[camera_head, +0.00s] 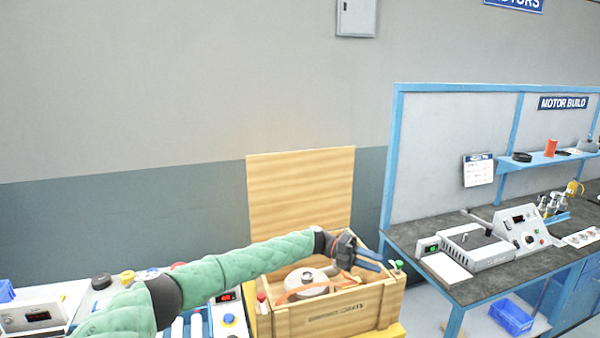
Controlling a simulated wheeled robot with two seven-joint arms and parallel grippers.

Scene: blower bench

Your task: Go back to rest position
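My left arm in a green padded sleeve reaches in from the lower left. Its dark gripper with blue fingers (370,260) is over the right part of an open wooden crate (345,314). The two fingers point right and lie near each other; I cannot tell whether they are open or shut. No held object shows between them. A round whitish blower-like part (306,280) with an orange strip sits in the crate, partly hidden by my arm. My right gripper is not in view.
The crate's raised wooden lid (300,190) stands behind it. A green-topped item (397,267) is at its right edge. A blue-framed motor bench (440,235) with instruments stands at right. Equipment with a yellow-and-blue button (229,320) lies at lower left, partly behind my arm.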

